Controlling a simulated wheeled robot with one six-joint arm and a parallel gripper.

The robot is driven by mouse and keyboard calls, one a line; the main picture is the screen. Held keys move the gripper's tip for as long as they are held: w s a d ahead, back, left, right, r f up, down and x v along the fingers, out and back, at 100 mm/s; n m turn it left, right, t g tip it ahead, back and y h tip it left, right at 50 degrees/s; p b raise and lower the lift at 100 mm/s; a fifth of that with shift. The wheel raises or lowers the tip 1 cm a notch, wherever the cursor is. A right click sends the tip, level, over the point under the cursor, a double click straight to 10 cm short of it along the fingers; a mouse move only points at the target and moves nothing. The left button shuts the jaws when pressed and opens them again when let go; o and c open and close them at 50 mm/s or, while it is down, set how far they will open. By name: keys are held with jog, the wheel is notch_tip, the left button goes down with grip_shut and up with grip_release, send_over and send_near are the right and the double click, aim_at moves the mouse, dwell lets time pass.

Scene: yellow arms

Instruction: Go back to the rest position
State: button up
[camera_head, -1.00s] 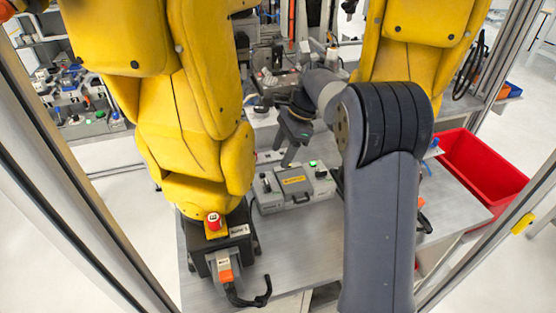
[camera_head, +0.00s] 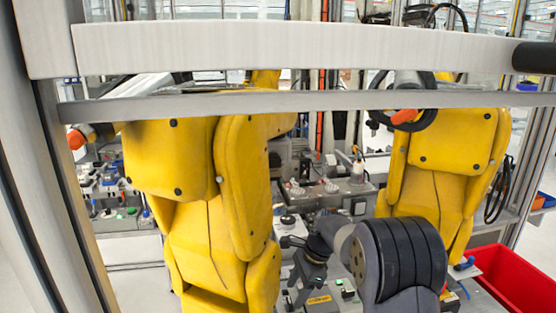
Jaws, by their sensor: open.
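My arm, dark grey with a black ribbed joint, rises at the bottom right of the head view. It bends to the left, toward the gap between two large yellow robot arms. My gripper (camera_head: 301,291) points downward at its end, just right of the left yellow arm (camera_head: 225,210). The jaws are open and I see nothing held in them. The fingertips are small and dark at this angle. A grey box with a yellow label (camera_head: 319,300) shows just right of and behind the fingers, cut off by the frame's bottom edge.
The right yellow arm (camera_head: 445,160) stands behind my arm. A pale frame beam (camera_head: 290,48) and a thinner rail (camera_head: 300,103) cross the upper view. A frame post stands at the left. A red bin (camera_head: 515,280) is at the lower right. Cluttered benches lie behind.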

aim_at(290, 301)
jog(key=x, duration=0.3)
jog(key=shift+a+f, duration=0.1)
jog(key=shift+f, duration=0.15)
jog(key=shift+f+m+b, duration=0.1)
jog(key=shift+m+b, duration=0.25)
jog(key=shift+m, duration=0.05)
jog(key=shift+s+m+t+b, duration=0.1)
jog(key=shift+m+t+b, duration=0.4)
jog(key=shift+m, duration=0.3)
jog(key=shift+r, duration=0.3)
